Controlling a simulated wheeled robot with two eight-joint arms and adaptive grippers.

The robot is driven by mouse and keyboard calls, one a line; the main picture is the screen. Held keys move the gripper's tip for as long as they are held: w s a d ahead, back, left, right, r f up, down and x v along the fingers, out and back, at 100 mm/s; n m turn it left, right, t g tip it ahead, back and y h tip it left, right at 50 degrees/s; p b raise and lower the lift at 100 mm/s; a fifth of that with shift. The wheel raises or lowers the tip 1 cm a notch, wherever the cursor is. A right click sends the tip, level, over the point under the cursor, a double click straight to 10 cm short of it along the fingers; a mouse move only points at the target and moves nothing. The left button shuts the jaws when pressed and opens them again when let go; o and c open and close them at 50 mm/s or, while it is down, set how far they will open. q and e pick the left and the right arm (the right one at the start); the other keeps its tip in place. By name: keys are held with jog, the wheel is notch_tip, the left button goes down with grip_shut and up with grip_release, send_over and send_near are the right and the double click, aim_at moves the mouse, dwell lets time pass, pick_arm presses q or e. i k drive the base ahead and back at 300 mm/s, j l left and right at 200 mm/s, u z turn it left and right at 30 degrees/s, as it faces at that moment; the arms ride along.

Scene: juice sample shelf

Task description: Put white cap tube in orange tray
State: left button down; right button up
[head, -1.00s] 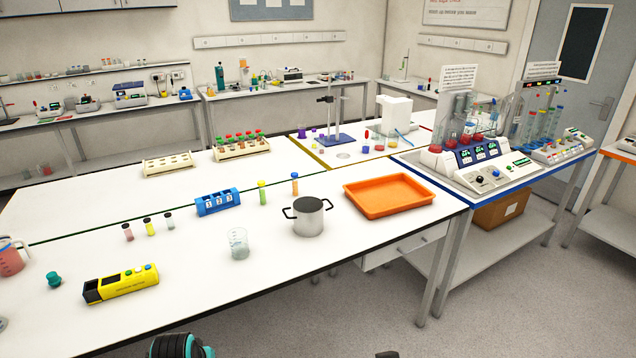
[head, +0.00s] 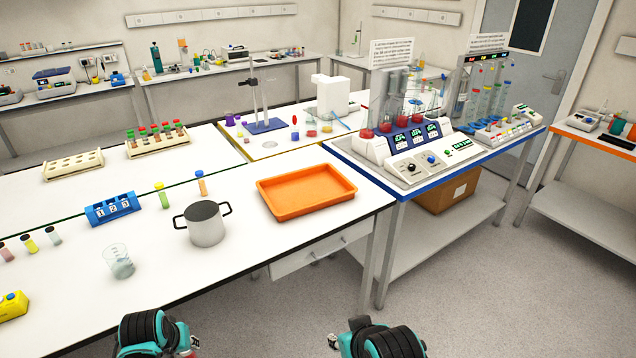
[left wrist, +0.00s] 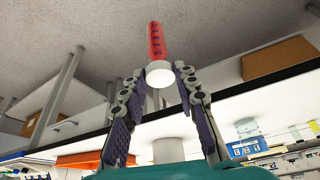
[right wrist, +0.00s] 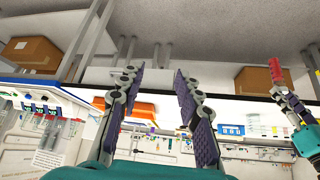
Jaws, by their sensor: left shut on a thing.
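A red tube (left wrist: 156,42) with a white cap (left wrist: 160,74) is held in my left gripper (left wrist: 160,75), whose fingers are shut at the cap end. The tube also shows in the right wrist view (right wrist: 275,70). In the head view my left gripper (head: 187,347) is low, in front of the table's front edge, and the tube is mostly hidden. The orange tray (head: 305,190) lies empty on the table, farther off and to the right of that gripper. My right gripper (right wrist: 160,75) is open and empty, also in front of the table.
A metal pot (head: 205,227) stands left of the tray, with a glass beaker (head: 120,264) nearer the front edge. A blue numbered rack (head: 112,208) is behind them. A blue-edged bench with instruments (head: 415,150) is right of the tray.

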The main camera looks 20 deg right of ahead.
aim_at(306, 193)
jog(key=i+l, duration=0.1)
jog(key=l, duration=0.4)
jog(key=i+l, duration=0.15)
jog(key=l, duration=0.3)
jog(key=i+l, duration=0.1)
jog(key=l, duration=0.4)
jog(key=i+l, duration=0.1)
jog(key=l, duration=0.35)
jog(key=i+l+u, duration=0.1)
jog(key=l, duration=0.4)
jog(key=i+l, duration=0.1)
jog(key=l, duration=0.35)
